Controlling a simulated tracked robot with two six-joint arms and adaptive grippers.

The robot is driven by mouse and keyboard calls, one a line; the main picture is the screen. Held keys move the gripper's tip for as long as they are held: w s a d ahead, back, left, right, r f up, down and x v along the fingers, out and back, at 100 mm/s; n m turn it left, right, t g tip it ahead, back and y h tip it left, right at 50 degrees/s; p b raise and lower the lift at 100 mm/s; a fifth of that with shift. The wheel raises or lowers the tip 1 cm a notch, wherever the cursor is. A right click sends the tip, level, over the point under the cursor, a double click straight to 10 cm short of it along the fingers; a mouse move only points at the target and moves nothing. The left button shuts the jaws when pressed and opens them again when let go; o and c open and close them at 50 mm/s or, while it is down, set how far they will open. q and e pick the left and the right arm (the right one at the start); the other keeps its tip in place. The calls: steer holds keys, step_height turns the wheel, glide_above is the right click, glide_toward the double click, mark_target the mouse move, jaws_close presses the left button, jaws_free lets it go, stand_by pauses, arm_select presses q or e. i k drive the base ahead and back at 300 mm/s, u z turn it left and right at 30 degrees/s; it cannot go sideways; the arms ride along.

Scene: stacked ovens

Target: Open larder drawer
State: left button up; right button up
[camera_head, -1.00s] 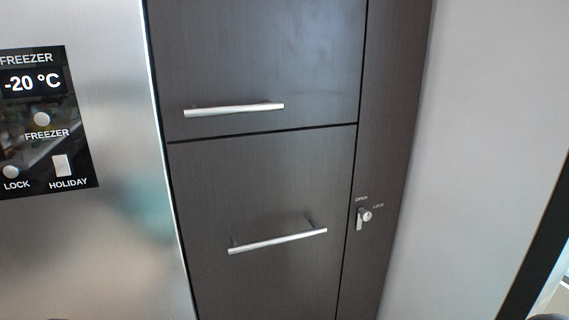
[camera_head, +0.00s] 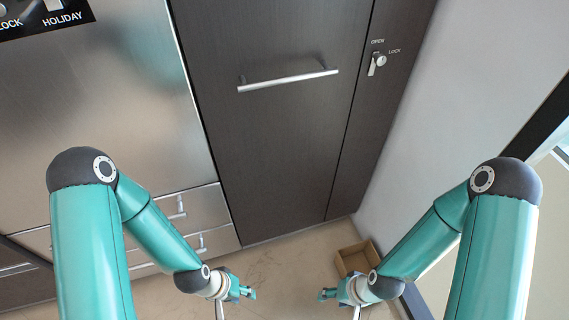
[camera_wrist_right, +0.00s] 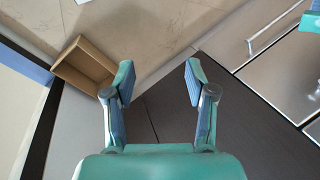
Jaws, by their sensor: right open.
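The larder drawer (camera_head: 280,130) is a tall dark wood-grain front with a silver horizontal bar handle (camera_head: 288,80) near its top. It looks shut. A small latch (camera_head: 377,63) marked OPEN and LOCK is on the dark panel to its right. My left gripper (camera_head: 248,292) is low over the floor, left of centre; its jaws are too small to judge. My right gripper (camera_head: 325,295) is low at the right, well below the handle. In the right wrist view the right gripper (camera_wrist_right: 160,75) is open and empty, with its fingers apart.
An open brown box (camera_head: 355,258) stands on the floor by the wall; it also shows in the right wrist view (camera_wrist_right: 85,65). A steel freezer (camera_head: 100,100) with low drawers (camera_head: 205,210) is at the left. A pale wall (camera_head: 470,90) bounds the right. Floor between is clear.

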mark_target(275, 81)
steer(key=z, duration=2.7)
steer(key=k, duration=0.15)
steer(key=u, duration=1.65)
steer(key=k, duration=0.8)
steer(key=u, duration=1.1)
steer(key=i, duration=1)
steer(key=z, duration=0.05)
